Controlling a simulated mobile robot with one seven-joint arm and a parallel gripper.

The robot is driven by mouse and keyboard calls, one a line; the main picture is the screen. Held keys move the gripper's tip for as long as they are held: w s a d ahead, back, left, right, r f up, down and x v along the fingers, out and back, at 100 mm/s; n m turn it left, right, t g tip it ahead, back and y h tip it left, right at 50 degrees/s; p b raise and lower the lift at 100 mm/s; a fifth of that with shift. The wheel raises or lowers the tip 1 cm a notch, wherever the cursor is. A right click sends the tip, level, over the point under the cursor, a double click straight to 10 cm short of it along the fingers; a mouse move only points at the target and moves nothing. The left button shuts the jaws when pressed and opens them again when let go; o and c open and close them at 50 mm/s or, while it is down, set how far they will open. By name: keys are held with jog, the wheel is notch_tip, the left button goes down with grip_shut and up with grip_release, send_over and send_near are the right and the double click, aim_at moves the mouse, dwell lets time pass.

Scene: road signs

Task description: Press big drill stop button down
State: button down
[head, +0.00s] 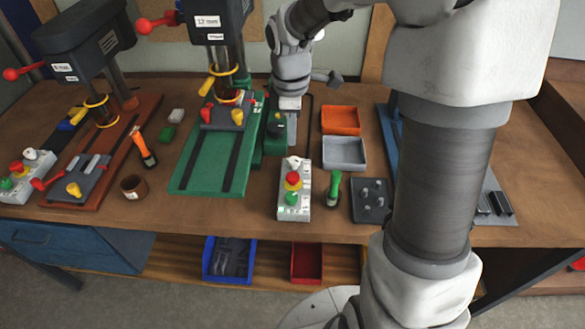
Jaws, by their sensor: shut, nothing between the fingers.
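A grey control box (294,205) stands on the bench right of the green-based drill press (213,155). It carries a red mushroom stop button (292,179) over a yellow collar, a green button (291,198) nearer the front and a light knob at the back. A second control box (28,180) with a red button (16,167) stands at the far left, by the drill press with the reddish-brown base (120,145). My gripper (291,140) points down behind the nearer box, apart from its red button. Its fingers look shut and empty.
An orange tray (340,120) and a grey tray (344,152) lie right of my gripper. A green-handled tool (334,188) and a dark block with pegs (370,200) stand right of the nearer box. My arm hides part of the bench's right side.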

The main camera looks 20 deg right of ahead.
aim_at(293, 177)
jog(key=f, duration=1.3)
jog(key=shift+w+d, duration=0.15)
jog(key=shift+w, duration=0.2)
